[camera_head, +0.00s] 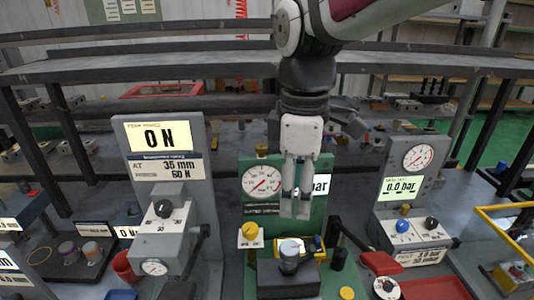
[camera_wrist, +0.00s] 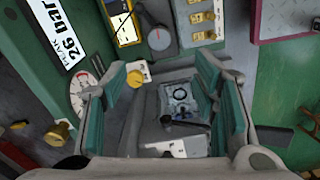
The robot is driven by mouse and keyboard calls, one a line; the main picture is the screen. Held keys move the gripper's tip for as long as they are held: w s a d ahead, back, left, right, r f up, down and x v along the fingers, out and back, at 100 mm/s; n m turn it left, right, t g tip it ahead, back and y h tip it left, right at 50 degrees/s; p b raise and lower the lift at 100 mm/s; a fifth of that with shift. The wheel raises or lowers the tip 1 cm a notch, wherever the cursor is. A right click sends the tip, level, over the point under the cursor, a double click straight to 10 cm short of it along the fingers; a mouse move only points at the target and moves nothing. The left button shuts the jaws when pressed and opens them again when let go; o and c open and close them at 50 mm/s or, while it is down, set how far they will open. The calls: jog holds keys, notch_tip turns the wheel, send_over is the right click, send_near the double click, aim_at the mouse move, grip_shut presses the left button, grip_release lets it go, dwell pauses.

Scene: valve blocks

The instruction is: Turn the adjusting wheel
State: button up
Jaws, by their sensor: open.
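Which part is the adjusting wheel is not marked. A green valve block (camera_head: 328,170) stands mid-picture in the head view, with a round gauge (camera_head: 262,182) and a bar display partly hidden by my gripper. A yellow knob (camera_head: 249,231) sits on a white plate at its lower left; it also shows in the wrist view (camera_wrist: 134,78). A grey round knob (camera_head: 291,252) stands in front of the block. A brass knob (camera_wrist: 58,134) shows at lower left in the wrist view. My gripper (camera_head: 295,205) is open and empty, pointing down before the block; its teal-padded fingers (camera_wrist: 165,85) are spread.
Grey panel blocks stand left (camera_head: 190,150) and right (camera_head: 408,170), with knobs and displays. A yellow-framed device (camera_head: 312,245) is beside the grey knob. A red tray (camera_head: 430,288) lies at lower right. A dark rail (camera_head: 200,70) crosses behind.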

aim_at(291, 248)
notch_tip(291, 248, down, 14)
jog(key=shift+a+r+b, duration=0.1)
jog(key=shift+b, duration=0.55)
jog(key=c, duration=1.2)
